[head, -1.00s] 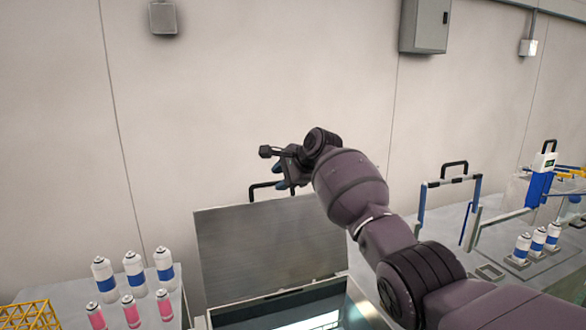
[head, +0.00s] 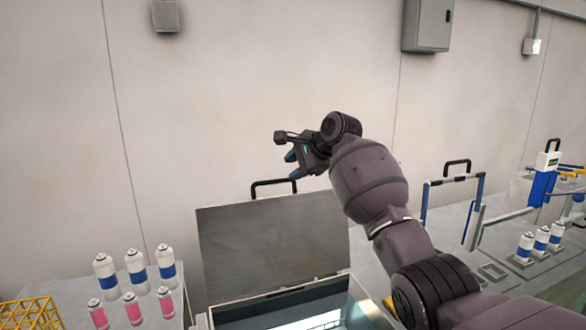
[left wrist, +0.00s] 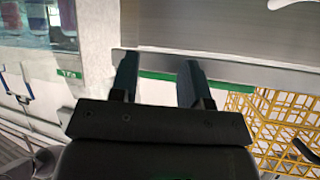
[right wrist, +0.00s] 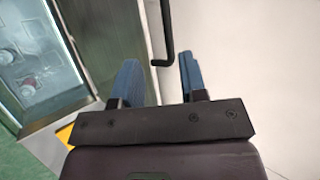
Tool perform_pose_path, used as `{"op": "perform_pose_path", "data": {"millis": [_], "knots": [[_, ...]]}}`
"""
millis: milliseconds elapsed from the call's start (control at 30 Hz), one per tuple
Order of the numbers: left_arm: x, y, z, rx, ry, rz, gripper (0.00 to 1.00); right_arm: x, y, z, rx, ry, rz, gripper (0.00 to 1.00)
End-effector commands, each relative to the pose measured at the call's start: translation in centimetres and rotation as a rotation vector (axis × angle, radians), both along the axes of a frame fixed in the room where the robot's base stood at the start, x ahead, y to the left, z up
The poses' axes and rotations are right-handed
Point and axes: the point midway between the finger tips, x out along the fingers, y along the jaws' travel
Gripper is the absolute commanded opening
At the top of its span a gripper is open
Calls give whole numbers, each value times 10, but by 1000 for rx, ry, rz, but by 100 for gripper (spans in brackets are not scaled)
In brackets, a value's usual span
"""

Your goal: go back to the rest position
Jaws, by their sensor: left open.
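My right gripper (head: 291,165) is raised above the open lid (head: 270,243) of a sunken box, just above and right of the lid's black handle (head: 275,183). Its two blue fingers (right wrist: 160,80) stand apart in the right wrist view, with nothing between them. The black handle (right wrist: 168,50) shows beyond the fingertips there. My left gripper (left wrist: 156,75) shows only in its own wrist view. Its dark fingers are apart and empty, in front of a grey edge with a green strip.
White cans with blue bands (head: 136,268) and pink cans (head: 133,308) stand left of the box. A yellow wire basket (head: 28,312) is at the lower left. More cans (head: 541,240) and a blue-framed device (head: 545,175) stand at the right.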

Motion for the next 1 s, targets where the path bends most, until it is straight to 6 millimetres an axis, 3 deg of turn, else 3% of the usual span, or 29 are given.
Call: {"op": "perform_pose_path", "data": {"millis": [167,433,567,767,1000], "knots": [[0,0,0,0,-1,0,43,10,0,9,-75,-171,78,39],[0,0,0,0,-1,0,43,19,-3,81,-305,-677,158,39],[0,0,0,0,-1,0,43,18,-12,94,-433,-871,165,39],[0,0,0,1,-2,-1,43,8,-40,74,-661,-1104,157,39],[0,0,0,1,-1,-1,43,-18,-82,9,-934,-1261,147,39]]}}
